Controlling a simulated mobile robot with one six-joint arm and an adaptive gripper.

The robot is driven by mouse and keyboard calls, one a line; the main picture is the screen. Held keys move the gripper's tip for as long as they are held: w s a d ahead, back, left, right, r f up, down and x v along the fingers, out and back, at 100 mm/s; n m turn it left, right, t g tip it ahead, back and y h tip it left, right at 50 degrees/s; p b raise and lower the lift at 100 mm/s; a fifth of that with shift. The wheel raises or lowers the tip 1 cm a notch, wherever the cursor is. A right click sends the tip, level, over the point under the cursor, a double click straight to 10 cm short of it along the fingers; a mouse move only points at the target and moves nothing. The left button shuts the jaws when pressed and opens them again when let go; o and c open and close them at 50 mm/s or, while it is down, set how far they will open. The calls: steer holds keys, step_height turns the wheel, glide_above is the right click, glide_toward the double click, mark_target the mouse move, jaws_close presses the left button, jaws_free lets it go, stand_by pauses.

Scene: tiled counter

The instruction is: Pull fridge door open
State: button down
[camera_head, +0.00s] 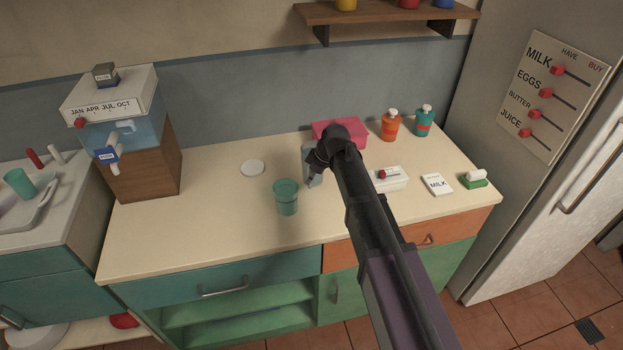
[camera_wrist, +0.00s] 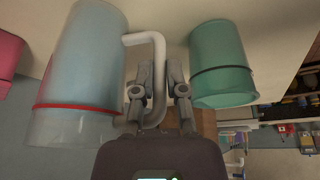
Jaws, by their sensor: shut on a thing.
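The fridge (camera_head: 515,75) stands at the right of the head view, its pale door (camera_head: 540,235) closed as far as I can see. A long metal door handle (camera_head: 592,178) is near the right edge. My gripper (camera_wrist: 160,78) is over the counter, far left of the fridge. It is shut on the white handle (camera_wrist: 158,50) of a translucent jug with a red band (camera_wrist: 80,75). In the head view the jug (camera_head: 314,178) is partly hidden by my arm.
A teal cup (camera_head: 286,198) stands close beside the jug. A pink box (camera_head: 350,130), orange bottle (camera_head: 390,125), teal bottle (camera_head: 424,120) and white tray (camera_head: 395,184) are on the counter. A board with sliders (camera_head: 548,95) is on the fridge side. The counter's left front is clear.

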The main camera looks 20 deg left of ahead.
steer(key=shift+f, duration=0.1)
steer(key=c, duration=0.7)
jaws_free()
steer(key=shift+r, duration=0.2)
steer(key=p+v, duration=1.1)
steer(key=shift+d+r, duration=0.15)
steer(key=shift+r, duration=0.25)
stand_by(0.5)
steer(key=s+d+m+h, duration=0.1)
steer(key=s+d+m, duration=0.4)
steer(key=d, duration=0.7)
steer(key=s+d+f+m+h, duration=0.1)
steer(key=s+d+m, duration=0.4)
steer(key=d, duration=0.7)
steer(key=s+d+m+h, duration=0.2)
steer(key=s+d+m, duration=0.3)
steer(key=d, duration=0.7)
steer(key=shift+s+f+m+h, duration=0.1)
steer(key=shift+m+h, duration=0.05)
steer(key=shift+m, duration=0.5)
steer(key=shift+f+m+h, duration=0.1)
steer(key=shift+m+h, duration=0.05)
steer(key=shift+m, duration=0.5)
steer(key=shift+o, duration=0.3)
